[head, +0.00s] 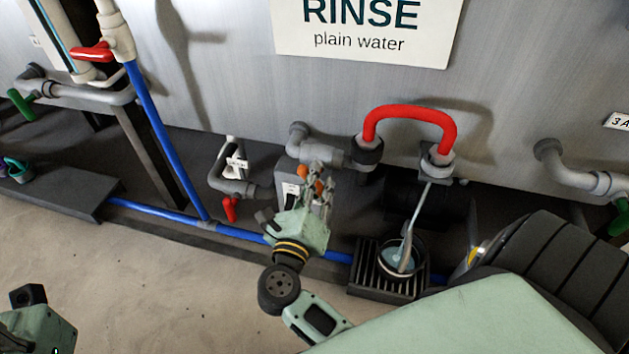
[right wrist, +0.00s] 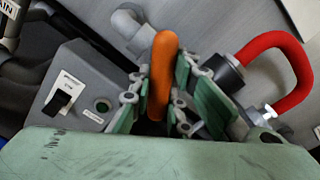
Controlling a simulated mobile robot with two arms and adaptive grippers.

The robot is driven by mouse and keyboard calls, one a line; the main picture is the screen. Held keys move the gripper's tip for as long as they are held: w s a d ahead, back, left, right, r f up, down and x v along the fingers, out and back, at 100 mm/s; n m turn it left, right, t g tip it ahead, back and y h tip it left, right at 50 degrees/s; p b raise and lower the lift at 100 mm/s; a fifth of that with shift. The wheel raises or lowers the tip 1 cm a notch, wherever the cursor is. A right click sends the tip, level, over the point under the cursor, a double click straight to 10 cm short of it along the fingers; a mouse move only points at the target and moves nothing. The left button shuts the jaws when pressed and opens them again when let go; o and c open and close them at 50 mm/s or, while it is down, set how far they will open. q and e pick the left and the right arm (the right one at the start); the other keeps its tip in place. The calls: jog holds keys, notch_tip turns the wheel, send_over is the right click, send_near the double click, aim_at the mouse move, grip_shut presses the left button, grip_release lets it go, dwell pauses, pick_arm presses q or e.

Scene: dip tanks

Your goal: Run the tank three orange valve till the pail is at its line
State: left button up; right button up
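The orange valve handle (head: 318,186) sits on the grey pipe below the RINSE sign. In the right wrist view the orange handle (right wrist: 162,75) stands between the finger pads. My right gripper (head: 317,182) is around the handle and looks shut on it, with pads close on both sides. The pail (head: 420,266) is dark and round and stands under the outlet of the red hose. A pale stream of water (head: 412,223) runs into it, and bluish water shows inside. I cannot make out the pail's line. My left gripper is not clearly in view.
The pail stands on a black slatted grate (head: 365,277). The red hose (head: 408,112) arches above it. A red-handled valve (head: 230,208) hangs left of my right gripper, and a blue pipe (head: 160,131) runs down to the floor.

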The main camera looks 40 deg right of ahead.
jog(key=o, duration=0.4)
jog(key=shift+o, duration=0.2)
jog(key=v, duration=0.7)
jog(key=shift+s+a, duration=0.15)
jog(key=shift+s, duration=0.05)
